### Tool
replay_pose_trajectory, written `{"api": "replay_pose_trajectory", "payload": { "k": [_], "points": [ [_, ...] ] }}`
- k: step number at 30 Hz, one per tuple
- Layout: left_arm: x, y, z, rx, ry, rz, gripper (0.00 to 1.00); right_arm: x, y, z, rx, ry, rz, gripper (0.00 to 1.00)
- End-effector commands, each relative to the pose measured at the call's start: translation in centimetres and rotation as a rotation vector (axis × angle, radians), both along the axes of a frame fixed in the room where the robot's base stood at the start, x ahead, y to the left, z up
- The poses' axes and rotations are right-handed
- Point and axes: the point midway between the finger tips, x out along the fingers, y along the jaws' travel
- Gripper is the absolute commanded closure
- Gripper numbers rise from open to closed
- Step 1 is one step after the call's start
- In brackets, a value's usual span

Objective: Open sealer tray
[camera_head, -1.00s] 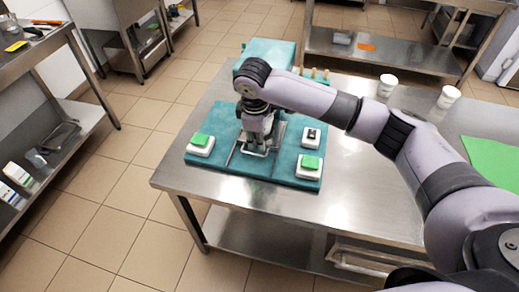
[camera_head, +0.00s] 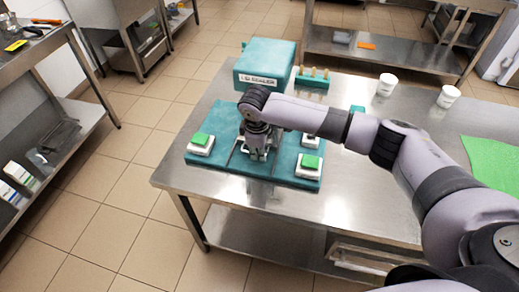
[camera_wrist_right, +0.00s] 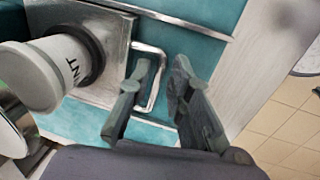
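The teal sealer (camera_head: 220,165) stands on the steel table, with its boxy head (camera_head: 262,62) at the back and a flat base in front. My right gripper (camera_head: 258,155) points down over the middle of the base. In the right wrist view its two fingers (camera_wrist_right: 163,85) are apart. A thin bent metal handle (camera_wrist_right: 153,98) shows in the gap between them; I cannot tell whether a finger touches it. The handle is beside a metal tray plate (camera_wrist_right: 105,90). A pale tub (camera_wrist_right: 62,62) lettered "NT" shows by the plate. My left gripper is not in view.
Two white cups (camera_head: 386,84) (camera_head: 448,96) and a green mat (camera_head: 495,160) are to the right. A small rack (camera_head: 313,80) stands behind. The table's front is clear.

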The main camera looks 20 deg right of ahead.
Motion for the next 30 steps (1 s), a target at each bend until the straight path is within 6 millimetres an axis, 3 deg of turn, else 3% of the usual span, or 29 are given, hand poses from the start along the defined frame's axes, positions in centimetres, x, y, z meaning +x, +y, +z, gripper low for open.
{"api": "replay_pose_trajectory", "payload": {
  "k": [7, 30],
  "points": [
    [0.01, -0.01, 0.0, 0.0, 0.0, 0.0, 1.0, 0.0, 0.0, 0.03, 0.0, 0.0, 0.0, 1.0],
    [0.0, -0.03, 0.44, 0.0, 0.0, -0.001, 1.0, -0.23, 0.15, 0.2, -0.001, 0.002, 0.002, 1.0]
  ]
}}
